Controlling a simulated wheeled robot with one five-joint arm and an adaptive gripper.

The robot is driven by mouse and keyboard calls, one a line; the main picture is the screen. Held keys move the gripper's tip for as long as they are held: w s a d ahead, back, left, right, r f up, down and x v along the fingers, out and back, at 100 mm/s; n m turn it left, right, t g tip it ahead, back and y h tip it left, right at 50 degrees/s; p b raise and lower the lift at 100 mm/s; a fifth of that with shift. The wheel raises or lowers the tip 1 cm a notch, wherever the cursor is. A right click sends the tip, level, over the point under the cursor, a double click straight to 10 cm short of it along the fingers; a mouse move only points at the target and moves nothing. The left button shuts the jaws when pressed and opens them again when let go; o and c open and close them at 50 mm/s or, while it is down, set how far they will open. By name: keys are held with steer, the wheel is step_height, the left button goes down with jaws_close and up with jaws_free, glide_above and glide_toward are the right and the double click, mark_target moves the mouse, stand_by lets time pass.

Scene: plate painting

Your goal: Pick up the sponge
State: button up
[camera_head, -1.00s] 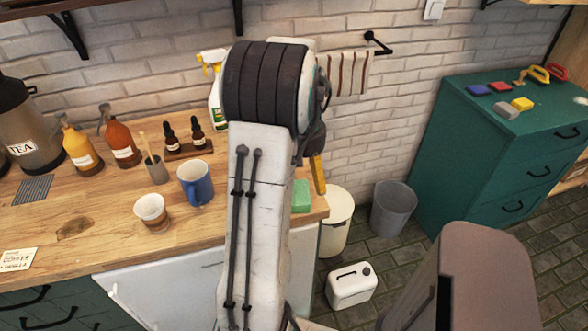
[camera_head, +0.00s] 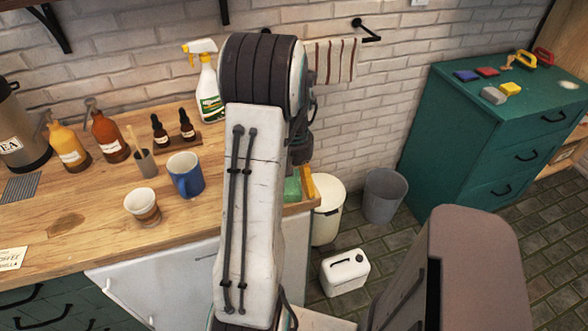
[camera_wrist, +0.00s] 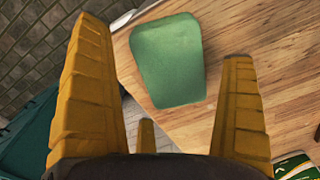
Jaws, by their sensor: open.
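The green sponge (camera_wrist: 168,62) lies flat near the corner of the wooden counter in the wrist view. It also shows in the head view (camera_head: 292,188), partly hidden behind my arm. My gripper (camera_wrist: 160,85) is open, with yellow fingers on either side of the sponge in the picture and nothing held between them. In the head view one yellow finger (camera_head: 307,183) shows just right of the sponge. I cannot tell whether any finger touches the sponge.
The wooden counter (camera_head: 100,225) holds a blue mug (camera_head: 186,175), a small cup (camera_head: 142,207), bottles and a spray bottle (camera_head: 208,95). A white bin (camera_head: 328,212), a grey bin (camera_head: 383,195) and a white canister (camera_head: 345,272) stand on the floor right of the counter.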

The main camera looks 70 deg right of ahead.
steer(key=shift+f, duration=0.7)
steer(key=shift+c, duration=0.2)
steer(key=c, duration=1)
